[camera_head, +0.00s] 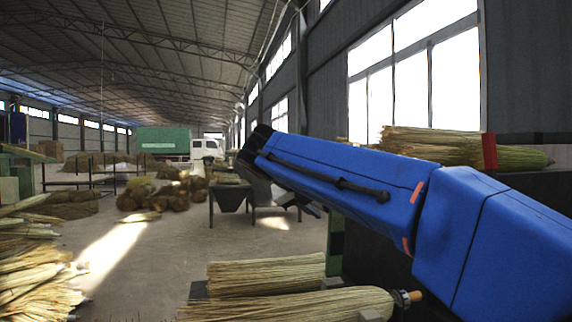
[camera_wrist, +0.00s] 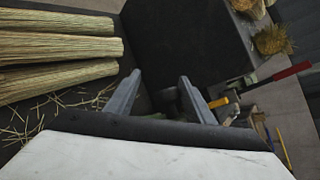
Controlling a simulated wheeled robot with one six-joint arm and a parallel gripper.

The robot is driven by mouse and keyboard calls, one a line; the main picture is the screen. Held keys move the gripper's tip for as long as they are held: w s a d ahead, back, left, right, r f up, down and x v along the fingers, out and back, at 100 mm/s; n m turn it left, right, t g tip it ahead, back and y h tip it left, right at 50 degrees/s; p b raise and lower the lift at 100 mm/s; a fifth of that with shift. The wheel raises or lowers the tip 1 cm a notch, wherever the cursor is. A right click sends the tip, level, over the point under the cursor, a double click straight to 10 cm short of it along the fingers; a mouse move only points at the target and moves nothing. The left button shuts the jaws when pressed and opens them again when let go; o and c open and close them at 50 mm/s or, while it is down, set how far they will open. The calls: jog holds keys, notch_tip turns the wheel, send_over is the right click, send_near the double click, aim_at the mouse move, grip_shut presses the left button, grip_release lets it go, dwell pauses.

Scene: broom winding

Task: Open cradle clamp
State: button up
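In the wrist view my gripper (camera_wrist: 158,84) is open, with its two grey fingers apart and nothing between them. A lever with a red grip (camera_wrist: 290,72) lies to the right of the fingers and may be the clamp's handle. A yellow-orange piece (camera_wrist: 219,102) shows just beside the right finger. I cannot tell whether they touch. The cradle and clamp body cannot be made out clearly. In the head view my gripper (camera_head: 306,205) is small, dark and partly hidden behind my blue arm.
Several straw bundles (camera_wrist: 60,48) lie on a dark surface at left in the wrist view, with loose straws. In the head view, straw bundles (camera_head: 265,275) lie at the bottom, and a red-banded bundle (camera_head: 440,148) rests at right. A dark hopper-like stand (camera_head: 230,199) stands beyond.

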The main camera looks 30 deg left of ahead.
jog(key=s+a+r, duration=0.5)
jog(key=s+r, duration=0.4)
jog(key=r, duration=0.1)
jog(key=shift+s+a+r, duration=0.2)
jog(key=shift+a+r, duration=0.15)
jog(key=shift+a, duration=0.05)
dwell(1.5)
dwell(0.4)
